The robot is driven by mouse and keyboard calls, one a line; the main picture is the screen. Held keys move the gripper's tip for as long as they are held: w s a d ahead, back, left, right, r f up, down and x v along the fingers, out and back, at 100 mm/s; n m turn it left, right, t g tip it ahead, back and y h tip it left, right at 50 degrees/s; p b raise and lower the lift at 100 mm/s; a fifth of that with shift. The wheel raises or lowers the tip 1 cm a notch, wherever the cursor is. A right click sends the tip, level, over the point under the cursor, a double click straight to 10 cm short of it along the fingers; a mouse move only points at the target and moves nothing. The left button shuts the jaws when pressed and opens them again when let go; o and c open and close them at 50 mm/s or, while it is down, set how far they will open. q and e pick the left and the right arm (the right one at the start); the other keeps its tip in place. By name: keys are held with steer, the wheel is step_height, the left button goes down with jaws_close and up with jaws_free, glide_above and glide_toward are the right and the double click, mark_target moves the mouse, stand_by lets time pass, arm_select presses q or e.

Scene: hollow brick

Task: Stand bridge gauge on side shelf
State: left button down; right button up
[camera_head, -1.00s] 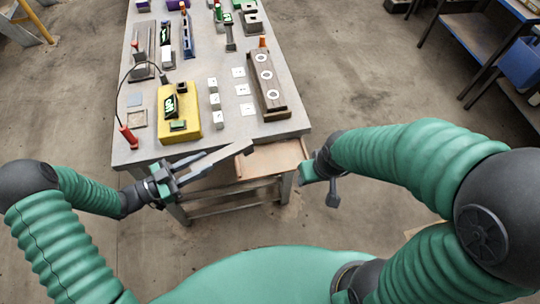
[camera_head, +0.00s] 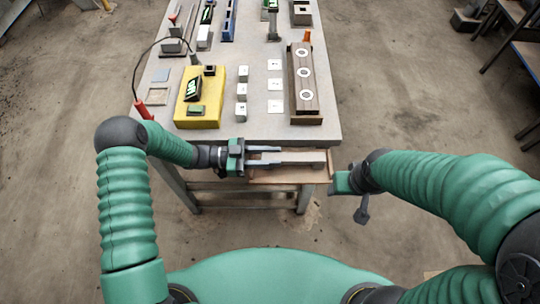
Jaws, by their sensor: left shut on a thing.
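The bridge gauge (camera_head: 300,157) is a long grey bar, lying roughly level and pointing right. My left gripper (camera_head: 243,157) is shut on its left end, just off the table's front edge. The side shelf (camera_head: 290,175) is a light brown wooden board at the front of the table, a little below the tabletop. The gauge shows over the shelf; I cannot tell whether it touches it. My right gripper (camera_head: 344,183) is right of the shelf, apart from the gauge, and its fingers cannot be made out.
The grey table (camera_head: 265,129) holds a yellow device (camera_head: 212,112) with a cable and red probe (camera_head: 142,110), several white blocks and cards, and a dark wooden block with white rings (camera_head: 304,85). A blue-edged bench (camera_head: 528,60) stands far right.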

arm_select(q)
steer(key=shift+d+r, duration=0.1)
steer(key=shift+d, duration=0.3)
steer(key=shift+s+a, duration=0.1)
steer(key=shift+a, duration=0.1)
steer(key=c, duration=1.4)
jaws_free()
steer(key=shift+a, duration=0.35)
steer(key=o, duration=0.3)
steer(key=shift+a, duration=0.5)
steer(key=shift+d, duration=0.45)
steer(key=shift+a, duration=0.25)
steer(key=shift+a+b, duration=0.65)
steer(key=shift+a, duration=5)
arm_select(e)
steer(key=shift+s+d+f, duration=0.15)
steer(key=shift+f, duration=0.45)
arm_select(q)
steer(key=shift+a, duration=0.2)
